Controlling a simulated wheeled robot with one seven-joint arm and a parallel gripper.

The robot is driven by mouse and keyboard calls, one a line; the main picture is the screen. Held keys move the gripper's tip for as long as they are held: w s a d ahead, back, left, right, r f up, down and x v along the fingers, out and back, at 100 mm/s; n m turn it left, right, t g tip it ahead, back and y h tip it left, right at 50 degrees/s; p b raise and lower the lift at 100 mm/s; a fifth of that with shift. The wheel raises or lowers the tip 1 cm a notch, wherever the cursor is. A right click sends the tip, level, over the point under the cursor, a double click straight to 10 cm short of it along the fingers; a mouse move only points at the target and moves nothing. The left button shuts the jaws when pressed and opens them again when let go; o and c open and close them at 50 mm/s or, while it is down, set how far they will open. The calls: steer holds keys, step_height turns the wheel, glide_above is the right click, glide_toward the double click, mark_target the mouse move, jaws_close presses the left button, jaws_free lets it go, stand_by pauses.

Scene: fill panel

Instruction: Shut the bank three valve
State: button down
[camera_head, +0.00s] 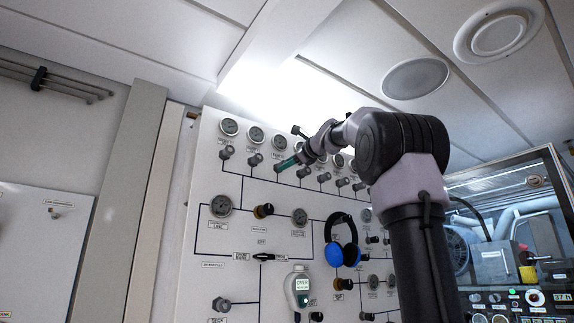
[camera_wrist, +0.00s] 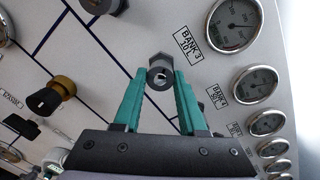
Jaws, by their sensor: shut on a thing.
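The bank three valve (camera_wrist: 160,73) is a small dark hexagonal knob on the white panel (camera_wrist: 105,90). In the wrist view it sits between the tips of my gripper's teal fingers (camera_wrist: 160,84). The fingers close on it from both sides. The Bank 3 label (camera_wrist: 187,43) and its round gauge (camera_wrist: 233,25) are up and right of the valve. In the head view my gripper (camera_head: 287,163) reaches the upper row of valves, at the third from the left, and its fingers hide part of that valve.
Neighbouring valves (camera_head: 255,160) stand close on both sides, below a row of gauges (camera_head: 256,134). A glass-fronted machine (camera_head: 510,240) is at right.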

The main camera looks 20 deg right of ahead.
steer(key=m, duration=0.6)
steer(key=shift+m, duration=0.4)
stand_by(0.4)
steer(key=shift+c, duration=2.4)
jaws_free()
steer(key=v, duration=1)
steer(key=shift+s+d+f, duration=0.2)
steer(key=shift+s+f, duration=0.05)
steer(key=shift+s, duration=0.15)
